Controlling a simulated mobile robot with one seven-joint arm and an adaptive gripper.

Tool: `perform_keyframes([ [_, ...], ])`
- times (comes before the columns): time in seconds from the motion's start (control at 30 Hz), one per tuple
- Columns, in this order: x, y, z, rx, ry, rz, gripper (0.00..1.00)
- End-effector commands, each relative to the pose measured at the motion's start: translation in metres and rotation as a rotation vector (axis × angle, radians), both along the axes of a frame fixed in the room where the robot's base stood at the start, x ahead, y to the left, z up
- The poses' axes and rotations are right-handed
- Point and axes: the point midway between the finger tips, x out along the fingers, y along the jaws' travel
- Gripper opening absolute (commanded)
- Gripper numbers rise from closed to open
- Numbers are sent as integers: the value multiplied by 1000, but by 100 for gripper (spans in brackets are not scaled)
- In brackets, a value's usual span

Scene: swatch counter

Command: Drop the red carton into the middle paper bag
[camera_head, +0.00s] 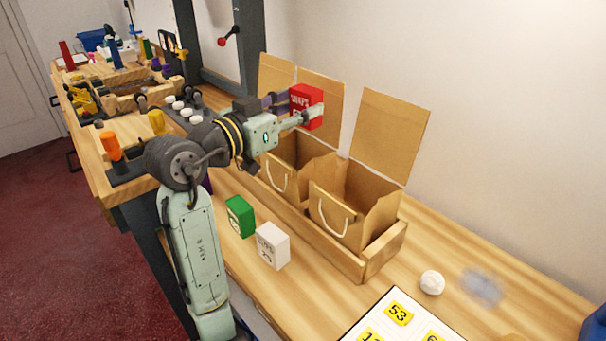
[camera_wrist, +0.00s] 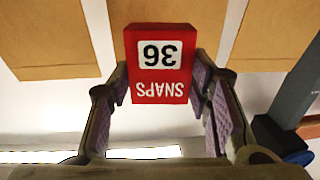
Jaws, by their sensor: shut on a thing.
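My gripper (camera_head: 303,112) is shut on the red carton (camera_head: 307,98), which is held up in the air in front of the brown panels. In the wrist view the carton (camera_wrist: 160,65) sits between both finger pads, its "SNAPS 36" label upside down. Below it, open brown paper bags stand in a long wooden tray (camera_head: 372,268). The middle bag (camera_head: 278,178) has a pale rope handle and shows partly below my gripper. The right bag (camera_head: 328,216) is fully in view with its top open. The left bag's place is hidden behind my arm.
A green carton (camera_head: 240,216) and a white carton (camera_head: 272,246) stand in front of the tray. A white ball (camera_head: 432,282) and a numbered board (camera_head: 400,317) lie to the right. Tall brown panels (camera_head: 390,136) rise behind the bags. A dark post (camera_head: 249,45) stands at the back left.

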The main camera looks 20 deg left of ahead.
Motion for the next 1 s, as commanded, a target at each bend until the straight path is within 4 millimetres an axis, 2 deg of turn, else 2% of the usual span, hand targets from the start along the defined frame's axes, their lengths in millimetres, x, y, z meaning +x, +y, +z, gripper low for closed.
perform_keyframes([
  [0.03,0,0,-11,0,-1,1,16],
  [0.2,0,0,-27,0,-1,0,16],
  [0.53,0,0,-28,0,-1,0,16],
  [0.57,0,0,-28,0,-1,0,47],
  [0.87,0,0,-28,0,-1,0,67],
  [1.0,0,0,-28,0,-1,0,69],
])
